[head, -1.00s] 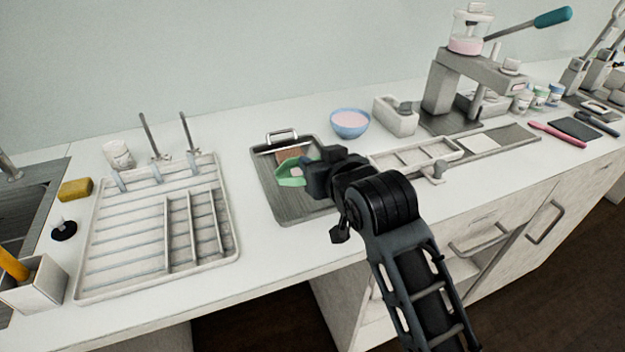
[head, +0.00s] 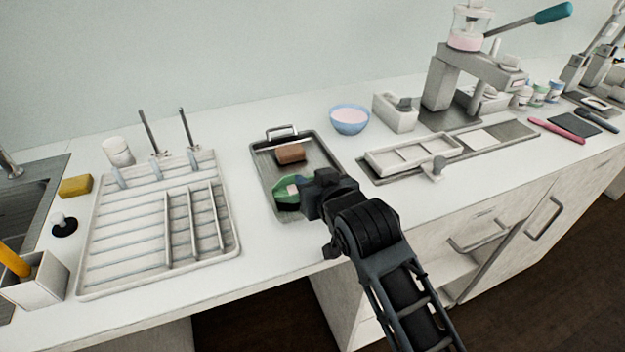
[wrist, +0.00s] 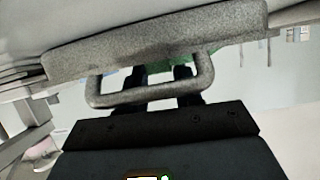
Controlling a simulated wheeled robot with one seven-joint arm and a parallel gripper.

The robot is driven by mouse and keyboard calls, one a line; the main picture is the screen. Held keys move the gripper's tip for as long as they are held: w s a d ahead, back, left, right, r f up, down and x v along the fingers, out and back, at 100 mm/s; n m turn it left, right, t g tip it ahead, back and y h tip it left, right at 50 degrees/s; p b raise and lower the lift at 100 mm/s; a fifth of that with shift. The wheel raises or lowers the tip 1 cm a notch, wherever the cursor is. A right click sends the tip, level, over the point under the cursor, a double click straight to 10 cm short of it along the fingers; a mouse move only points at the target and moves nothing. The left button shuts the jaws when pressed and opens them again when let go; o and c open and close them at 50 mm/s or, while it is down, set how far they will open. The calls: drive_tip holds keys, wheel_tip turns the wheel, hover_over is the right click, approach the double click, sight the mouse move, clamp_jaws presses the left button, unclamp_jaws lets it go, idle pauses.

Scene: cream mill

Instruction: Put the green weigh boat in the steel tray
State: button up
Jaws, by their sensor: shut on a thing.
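The green weigh boat (head: 282,192) is in my gripper (head: 305,190) over the front part of the steel tray (head: 270,178). A small pale patch shows inside the boat. My gripper is shut on the boat's right side. A dark patch shows under the boat; I cannot tell whether the boat touches the tray floor. In the wrist view a sliver of green (wrist: 128,72) shows by the dark fingers (wrist: 162,76), mostly hidden behind a grey handle.
A brown block (head: 290,154) lies in the tray's back half. A drying rack (head: 110,245) stands left, a blue bowl (head: 349,121) behind right, and a pale compartmented holder (head: 385,162) right. The grey handle (wrist: 205,80) crosses close before my wrist camera.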

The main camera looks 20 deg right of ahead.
drive_tip(key=shift+f, duration=0.35)
drive_tip(key=o, duration=0.7)
drive_tip(key=shift+s, duration=0.1)
drive_tip(key=shift+c, duration=0.2)
drive_tip(key=o, duration=0.4)
drive_tip(key=shift+f, duration=0.3)
drive_tip(key=shift+o, duration=0.2)
drive_tip(key=shift+r, duration=0.3)
drive_tip(key=r+v, duration=0.1)
drive_tip(key=v, duration=1.1)
drive_tip(key=shift+r, duration=0.2)
